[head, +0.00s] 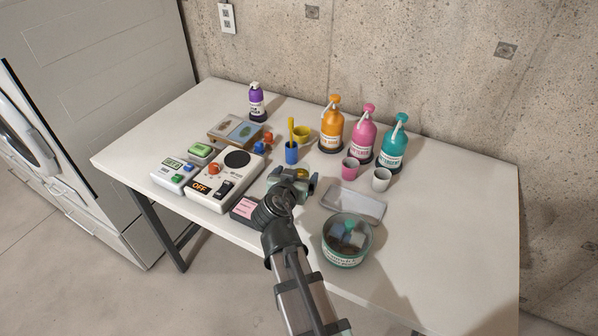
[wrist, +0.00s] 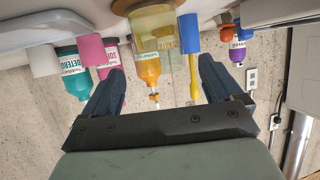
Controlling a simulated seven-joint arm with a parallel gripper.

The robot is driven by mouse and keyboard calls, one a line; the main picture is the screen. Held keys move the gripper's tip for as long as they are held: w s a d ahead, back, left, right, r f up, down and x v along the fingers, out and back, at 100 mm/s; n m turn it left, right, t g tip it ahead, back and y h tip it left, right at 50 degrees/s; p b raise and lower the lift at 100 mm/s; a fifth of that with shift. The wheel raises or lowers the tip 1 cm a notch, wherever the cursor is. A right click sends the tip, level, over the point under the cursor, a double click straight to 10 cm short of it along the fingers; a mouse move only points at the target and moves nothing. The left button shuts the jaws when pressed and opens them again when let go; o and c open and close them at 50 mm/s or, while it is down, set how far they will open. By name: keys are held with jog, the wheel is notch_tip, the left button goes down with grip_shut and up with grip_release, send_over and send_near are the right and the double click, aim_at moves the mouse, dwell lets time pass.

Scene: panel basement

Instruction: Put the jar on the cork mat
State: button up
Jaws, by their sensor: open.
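A yellowish see-through vessel, which looks like the jar (wrist: 155,22), stands upside down in the wrist view, in line with the gap between my fingers and in front of the orange bottle. In the head view only a small yellow part of it (head: 301,172) shows behind my gripper (head: 290,183). My gripper is open with nothing between its fingers; both fingers also show in the wrist view (wrist: 160,70).
Orange (head: 332,125), pink (head: 363,130) and teal (head: 394,145) bottles stand behind, with pink (head: 350,167) and white (head: 381,179) cups before them. A green-rimmed tub (head: 346,242) and grey slab (head: 354,205) lie right.

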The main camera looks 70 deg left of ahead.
jog(key=v, duration=0.8)
